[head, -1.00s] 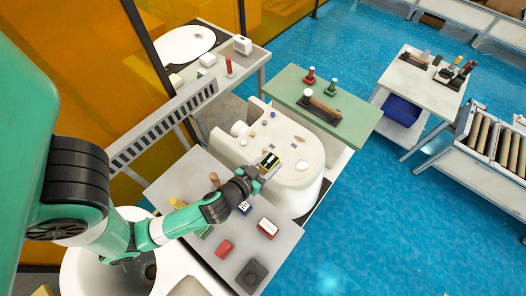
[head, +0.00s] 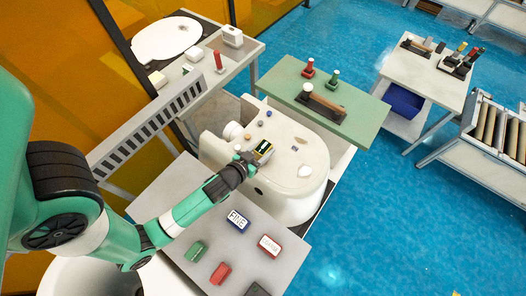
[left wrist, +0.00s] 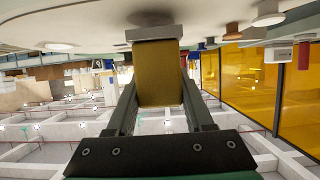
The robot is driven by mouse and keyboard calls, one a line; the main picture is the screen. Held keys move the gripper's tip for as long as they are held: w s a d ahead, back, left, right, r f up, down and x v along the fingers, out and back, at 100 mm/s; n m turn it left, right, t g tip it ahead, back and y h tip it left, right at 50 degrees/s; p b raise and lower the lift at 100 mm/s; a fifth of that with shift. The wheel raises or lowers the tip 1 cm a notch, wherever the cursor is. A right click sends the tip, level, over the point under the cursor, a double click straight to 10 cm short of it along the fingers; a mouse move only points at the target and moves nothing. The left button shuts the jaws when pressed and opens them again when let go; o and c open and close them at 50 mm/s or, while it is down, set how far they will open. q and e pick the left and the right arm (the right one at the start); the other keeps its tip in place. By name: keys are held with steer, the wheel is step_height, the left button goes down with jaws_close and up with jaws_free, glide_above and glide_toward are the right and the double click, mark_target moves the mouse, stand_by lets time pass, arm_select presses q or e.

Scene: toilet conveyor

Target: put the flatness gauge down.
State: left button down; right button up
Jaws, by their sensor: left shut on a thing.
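My left gripper (head: 252,160) is shut on the flatness gauge (head: 263,150), a small block with yellow and dark faces. The gauge is over the top of the white toilet (head: 312,163), towards its tank side. In the left wrist view the gauge (left wrist: 158,75) shows as a brown-yellow block between the two fingers (left wrist: 158,95), with a grey plate (left wrist: 155,33) at its far end close to the pale toilet surface. I cannot tell whether the plate touches that surface. My right gripper is not in view.
A grey table (head: 165,190) in front holds a blue-and-white "FINE" block (head: 238,219), a red-and-white block (head: 269,245), a green block (head: 196,251) and a red block (head: 220,273). A green table (head: 350,118) with stamps stands behind the toilet. Several small knobs and discs lie on the toilet top.

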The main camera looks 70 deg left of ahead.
arm_select(q)
steer(key=shift+s+d+f, duration=0.1)
steer(key=shift+d+f, duration=0.05)
steer(key=shift+f, duration=0.6)
steer(key=shift+d+r, duration=0.1)
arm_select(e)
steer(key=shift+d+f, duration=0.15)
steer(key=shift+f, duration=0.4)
arm_select(q)
steer(key=shift+f, duration=0.2)
steer(key=shift+c, duration=1.4)
jaws_free()
steer(key=shift+r, duration=0.1)
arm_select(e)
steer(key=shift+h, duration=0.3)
